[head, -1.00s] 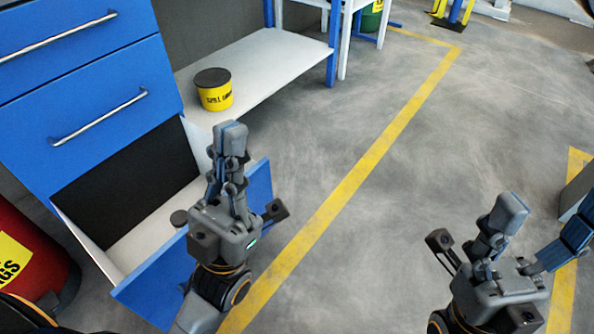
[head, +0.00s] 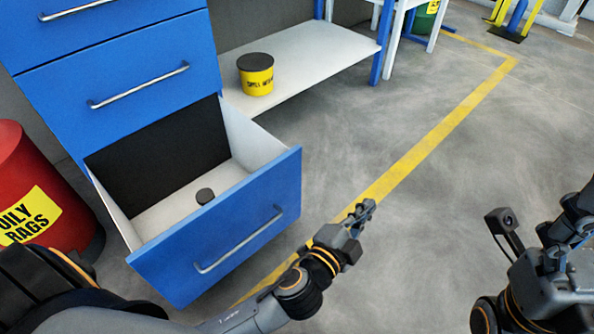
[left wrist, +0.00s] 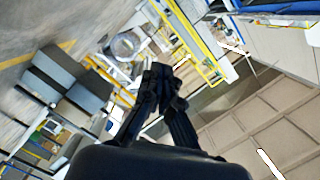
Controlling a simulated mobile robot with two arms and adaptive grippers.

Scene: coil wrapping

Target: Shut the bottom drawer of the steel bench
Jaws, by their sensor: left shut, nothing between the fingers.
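The steel bench's blue drawer block (head: 130,75) stands at the left in the head view. Its bottom drawer (head: 195,245) is pulled well out, with a blue front, a silver bar handle and pale inside walls. A small dark round object (head: 205,196) lies inside it. The drawers above look shut. My left gripper (head: 364,209) is shut and empty, to the right of the drawer front and apart from it in the picture. Its fingers point up and right. My right gripper (head: 575,222) is at the right edge, its fingers partly cut off. The drawer is not clear in the left wrist view.
A red oily-rags bin (head: 38,190) stands left of the drawer. A yellow pot with a dark lid (head: 256,76) sits on the bench's low white shelf (head: 305,55). A yellow line (head: 440,122) crosses the grey floor, which is clear right of the drawer.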

